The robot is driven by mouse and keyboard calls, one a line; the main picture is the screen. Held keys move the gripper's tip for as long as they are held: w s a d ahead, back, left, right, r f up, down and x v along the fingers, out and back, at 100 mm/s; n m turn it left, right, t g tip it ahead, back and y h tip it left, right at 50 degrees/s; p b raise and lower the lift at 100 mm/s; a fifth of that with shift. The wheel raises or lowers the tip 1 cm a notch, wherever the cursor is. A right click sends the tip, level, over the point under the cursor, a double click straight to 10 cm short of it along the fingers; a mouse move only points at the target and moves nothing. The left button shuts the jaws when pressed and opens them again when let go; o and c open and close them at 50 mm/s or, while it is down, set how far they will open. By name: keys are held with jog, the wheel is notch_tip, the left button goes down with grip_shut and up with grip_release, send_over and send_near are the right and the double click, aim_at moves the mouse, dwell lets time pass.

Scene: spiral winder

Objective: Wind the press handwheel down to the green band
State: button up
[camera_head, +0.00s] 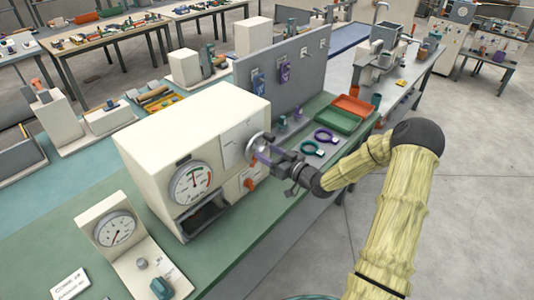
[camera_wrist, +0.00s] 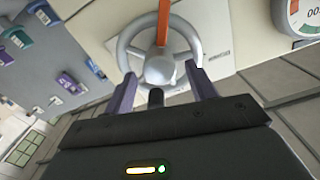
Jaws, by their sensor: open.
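The press is a cream box (camera_head: 190,120) on the green bench. Its round dial (camera_head: 190,184) has coloured marks, with green near the top; the needle is too small to read surely. The silver handwheel (camera_head: 257,142) is on the press's right-hand face. In the wrist view the handwheel (camera_wrist: 124,44) is straight ahead, with an orange bar (camera_wrist: 163,22) running up from its hub. My gripper (camera_head: 266,154) is at the wheel. In the wrist view its purple fingers (camera_wrist: 160,84) are apart, either side of the lower rim and hub; contact cannot be told.
A red-orange knob (camera_head: 250,184) sits below the wheel. A smaller gauge stand (camera_head: 120,240) is at front left. Green (camera_head: 338,121) and orange (camera_head: 354,106) trays and ring-shaped tools (camera_head: 324,136) lie right of the press. A grey panel (camera_head: 290,75) stands behind.

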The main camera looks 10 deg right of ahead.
jog(key=b+v, duration=0.4)
jog(key=v, duration=1.2)
jog(key=shift+s, duration=0.2)
dwell(2.3)
notch_tip(320, 180, down, 4)
jog(key=w+a+g+h, duration=0.2)
jog(key=a+g+h, duration=0.1)
jog(key=g+h, duration=0.15)
jog(key=s+a+r+m+g+h, duration=0.2)
jog(key=s+a+g+h, duration=0.1)
jog(key=s, duration=0.5)
jog(key=s+a+r+m+g+h, duration=0.2)
jog(key=s+a+g+h, duration=0.1)
jog(key=s, duration=0.6)
jog(key=shift+s+a+m+g, duration=0.4)
jog(key=shift+a+g, duration=0.2)
jog(key=shift+g, duration=0.15)
jog(key=shift+r, duration=0.1)
